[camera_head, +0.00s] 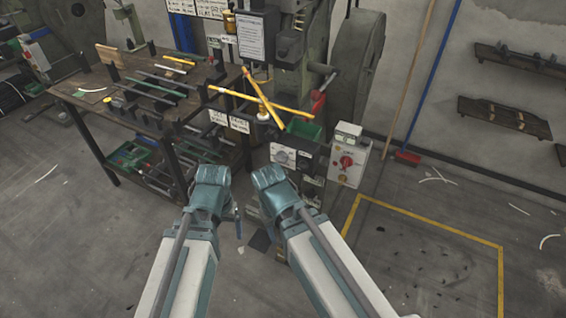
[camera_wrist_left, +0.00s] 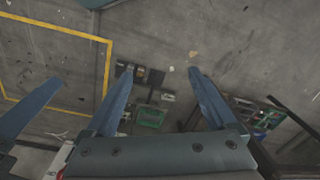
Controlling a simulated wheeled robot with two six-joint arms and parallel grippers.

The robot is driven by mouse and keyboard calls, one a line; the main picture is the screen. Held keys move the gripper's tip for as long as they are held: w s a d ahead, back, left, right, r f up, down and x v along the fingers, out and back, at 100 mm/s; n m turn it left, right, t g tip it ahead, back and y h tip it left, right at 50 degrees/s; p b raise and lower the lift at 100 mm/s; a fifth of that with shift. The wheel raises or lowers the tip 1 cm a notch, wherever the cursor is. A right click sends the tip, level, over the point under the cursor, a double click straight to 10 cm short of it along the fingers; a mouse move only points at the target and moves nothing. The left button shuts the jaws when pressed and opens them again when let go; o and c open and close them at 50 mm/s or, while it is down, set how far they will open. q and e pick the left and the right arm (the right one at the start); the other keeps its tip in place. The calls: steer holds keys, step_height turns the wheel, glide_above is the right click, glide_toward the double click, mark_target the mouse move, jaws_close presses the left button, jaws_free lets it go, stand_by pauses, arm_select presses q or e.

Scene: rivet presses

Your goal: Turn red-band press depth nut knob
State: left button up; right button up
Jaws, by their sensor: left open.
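A dark green-grey press (camera_head: 300,45) stands at the back centre, with a large wheel on its right. A red part (camera_head: 318,104) shows low on it; I cannot tell whether this is the red band. I cannot make out the depth nut knob for certain. My left gripper (camera_head: 211,176) is in front of and below the press, apart from it. The left wrist view shows its two blue fingers (camera_wrist_left: 160,72) spread, with nothing between them. My right gripper (camera_head: 268,178) is close beside it on the right; its fingertips are not clear.
Yellow bars (camera_head: 262,97) cross in front of the press. A control box with a red knob (camera_head: 347,161) stands right of it. A wooden workbench (camera_head: 125,105) with rods and tools is at the left. Yellow floor tape (camera_head: 430,220) marks open floor at the right.

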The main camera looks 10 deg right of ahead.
arm_select(q)
steer(key=w+f+t+h+b, duration=0.2)
steer(key=w+f+b, duration=0.5)
steer(key=f+b, duration=0.2)
steer(key=w+d+r+m+t+h, duration=0.5)
steer(key=w+d+r+t+h, duration=0.1)
steer(key=w+d+r+t, duration=0.3)
step_height(320, 180, up, 3)
steer(key=w+d+b, duration=0.1)
steer(key=d, duration=0.1)
steer(key=shift+w+d+f, duration=0.15)
steer(key=shift+d, duration=0.15)
